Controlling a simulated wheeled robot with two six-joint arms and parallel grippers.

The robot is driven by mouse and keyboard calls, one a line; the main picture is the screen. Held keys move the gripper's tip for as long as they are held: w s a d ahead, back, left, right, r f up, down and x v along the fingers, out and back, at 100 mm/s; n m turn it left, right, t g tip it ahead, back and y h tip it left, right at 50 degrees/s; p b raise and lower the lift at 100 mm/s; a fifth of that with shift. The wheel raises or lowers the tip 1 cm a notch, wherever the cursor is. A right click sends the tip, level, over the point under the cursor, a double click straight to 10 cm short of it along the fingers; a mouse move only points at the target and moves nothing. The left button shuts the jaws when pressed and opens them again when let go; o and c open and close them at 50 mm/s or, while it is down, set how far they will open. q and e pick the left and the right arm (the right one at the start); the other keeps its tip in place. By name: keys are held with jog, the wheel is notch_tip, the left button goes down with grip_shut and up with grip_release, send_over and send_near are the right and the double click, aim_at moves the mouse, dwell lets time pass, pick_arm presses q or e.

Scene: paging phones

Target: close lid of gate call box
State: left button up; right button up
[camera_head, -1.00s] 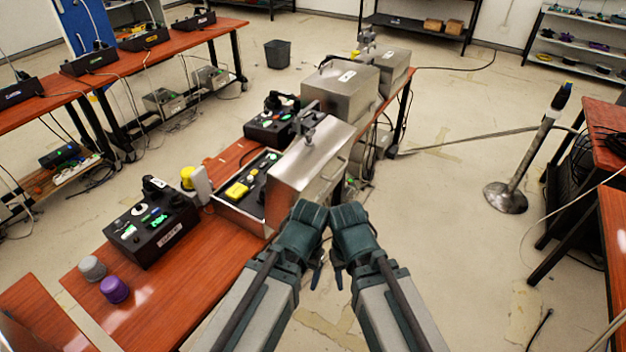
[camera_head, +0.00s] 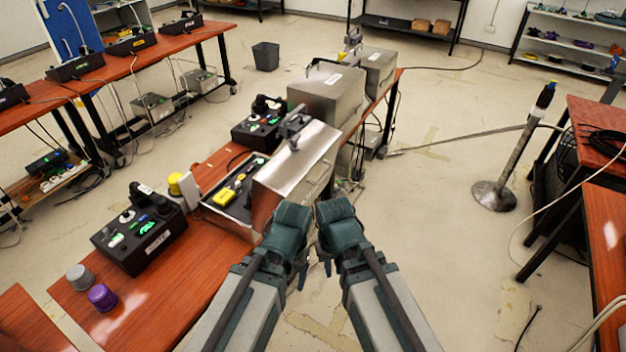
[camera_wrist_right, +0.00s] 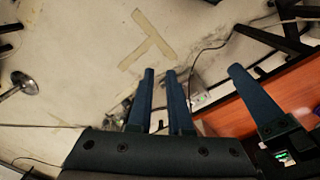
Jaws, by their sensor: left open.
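The nearest metal call box has its silver lid (camera_head: 300,165) standing open and tilted up on the right of its control panel (camera_head: 243,185). A yellow part (camera_head: 223,199) sits on that panel. I cannot read a label that names it the gate box. My left gripper (camera_head: 301,277) and right gripper (camera_head: 326,266) are side by side in front of the lid's lower near edge; contact cannot be judged. In the right wrist view, the right gripper's blue fingers (camera_wrist_right: 157,85) have a narrow gap with floor showing between. Another blue finger (camera_wrist_right: 255,100), apparently my left gripper's, shows at the right.
Two more metal boxes (camera_head: 326,92) (camera_head: 368,70) stand farther along the red table (camera_head: 210,245). A black phone unit (camera_head: 138,232), a grey cap (camera_head: 78,277) and a purple cap (camera_head: 102,297) are at the near end. A post stand (camera_head: 493,195) is on open floor at right.

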aim_at(302, 183)
jog(key=w+r+m+t+p, duration=0.1)
jog(key=w+r, duration=0.1)
jog(key=w, duration=0.1)
jog(key=w+r+m+t+y+p, duration=0.1)
jog(key=w+r+p, duration=0.1)
jog(key=w, duration=0.1)
jog(key=w+r+m+y+p, duration=0.1)
jog(key=w+r, duration=0.2)
jog(key=shift+w+a+r+t, duration=0.1)
jog(key=shift+a+t, duration=0.15)
jog(key=shift+t, duration=0.15)
grip_shut()
pick_arm(q)
notch_tip(302, 183, up, 10)
jog(key=p, duration=0.5)
pick_arm(e)
jog(key=w+d+r+m+t+y, duration=0.15)
jog(key=w+r+m+t, duration=0.25)
jog(key=w+r, duration=0.5)
pick_arm(q)
notch_tip(302, 183, down, 7)
jog(key=b, duration=0.7)
jog(key=shift+b, duration=0.3)
pick_arm(e)
jog(key=w+a+f, duration=0.5)
jog(key=w+f, duration=0.3)
jog(key=w, duration=0.1)
jog(key=shift+a, duration=0.15)
jog(key=shift+w, duration=0.1)
